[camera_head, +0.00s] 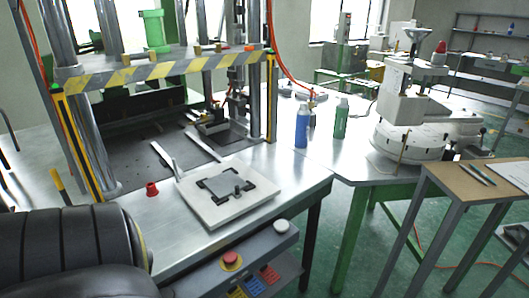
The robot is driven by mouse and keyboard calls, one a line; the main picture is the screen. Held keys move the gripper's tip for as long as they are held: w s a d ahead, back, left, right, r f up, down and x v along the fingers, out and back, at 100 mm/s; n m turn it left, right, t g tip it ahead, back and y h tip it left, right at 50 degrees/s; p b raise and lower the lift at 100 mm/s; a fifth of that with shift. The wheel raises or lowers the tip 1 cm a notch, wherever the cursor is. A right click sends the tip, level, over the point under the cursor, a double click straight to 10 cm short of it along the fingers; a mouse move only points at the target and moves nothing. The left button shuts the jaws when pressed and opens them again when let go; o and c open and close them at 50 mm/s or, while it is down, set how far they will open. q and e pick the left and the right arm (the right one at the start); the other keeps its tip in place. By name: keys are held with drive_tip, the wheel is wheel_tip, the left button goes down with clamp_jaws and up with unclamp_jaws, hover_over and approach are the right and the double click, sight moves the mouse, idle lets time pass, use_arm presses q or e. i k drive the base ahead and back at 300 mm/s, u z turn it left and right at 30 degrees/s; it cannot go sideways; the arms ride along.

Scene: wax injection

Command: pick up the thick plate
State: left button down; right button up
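A thick, whitish square plate (211,219) lies on the metal worktop in front of the press, in the middle of the head view. I cannot tell for certain which of the two is the thick plate. Neither of my grippers shows in the view, and nothing is touching the plates.
A press (164,69) with striped crossbar stands behind the plates. A red knob-like piece (152,189) is to their left. A blue bottle (302,127) and a green bottle (341,119) stand to the right. A button panel (238,262) is in front.

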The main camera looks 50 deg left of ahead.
sight(227, 183)
drive_tip(key=i, duration=1)
drive_tip(key=u, duration=3)
drive_tip(key=i, duration=0.5)
